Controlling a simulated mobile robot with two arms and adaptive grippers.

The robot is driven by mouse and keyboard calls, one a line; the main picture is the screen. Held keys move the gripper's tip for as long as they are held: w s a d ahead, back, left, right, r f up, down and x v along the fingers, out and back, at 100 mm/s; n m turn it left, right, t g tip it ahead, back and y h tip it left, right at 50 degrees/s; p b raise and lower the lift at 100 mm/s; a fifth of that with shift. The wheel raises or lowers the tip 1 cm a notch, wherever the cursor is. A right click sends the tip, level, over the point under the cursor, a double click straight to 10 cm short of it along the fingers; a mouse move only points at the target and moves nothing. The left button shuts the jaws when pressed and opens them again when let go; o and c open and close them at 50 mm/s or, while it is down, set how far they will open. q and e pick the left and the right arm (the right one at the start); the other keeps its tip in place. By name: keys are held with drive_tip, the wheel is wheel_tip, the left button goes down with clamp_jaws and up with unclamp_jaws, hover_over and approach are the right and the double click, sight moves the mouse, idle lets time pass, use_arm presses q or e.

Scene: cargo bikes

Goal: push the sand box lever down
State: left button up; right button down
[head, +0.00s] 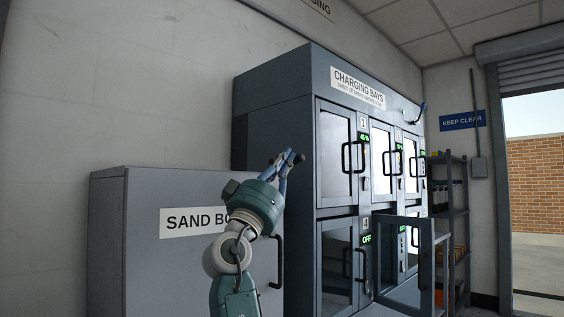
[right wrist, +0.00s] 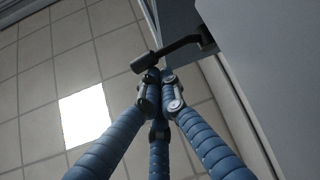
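The grey sand box cabinet (head: 155,273) stands at the lower left in the head view; my right arm partly covers its "SAND BO..." label. My right gripper (head: 287,160) is raised in front of it, fingers pointing up. In the right wrist view its three blue fingers (right wrist: 157,88) are drawn together at the tips, with nothing seen between them. A black lever (right wrist: 180,46) with a thick end juts from a dark mount beside a grey panel, just beyond the fingertips. I cannot tell whether they touch. My left gripper is not in view.
The charging bays cabinet (head: 277,92) stands right behind the sand box. One of its lower doors (head: 405,308) hangs open into the room. A black handle (head: 280,262) is below my gripper. A shelf rack (head: 460,212) and an open doorway are farther right.

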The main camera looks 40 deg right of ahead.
drive_tip(key=shift+w+f+b, duration=0.3)
drive_tip(key=shift+f+b, duration=0.15)
drive_tip(key=shift+f, duration=0.4)
drive_tip(key=shift+w+f+b, duration=0.25)
drive_tip(key=shift+f+b, duration=0.2)
drive_tip(key=shift+f, duration=0.35)
drive_tip(key=shift+w+f+b, duration=0.3)
drive_tip(key=shift+f+b, duration=0.15)
drive_tip(key=shift+f, duration=0.4)
drive_tip(key=shift+w, duration=0.1)
drive_tip(key=v, duration=1.2)
drive_tip(key=shift+f, duration=0.15)
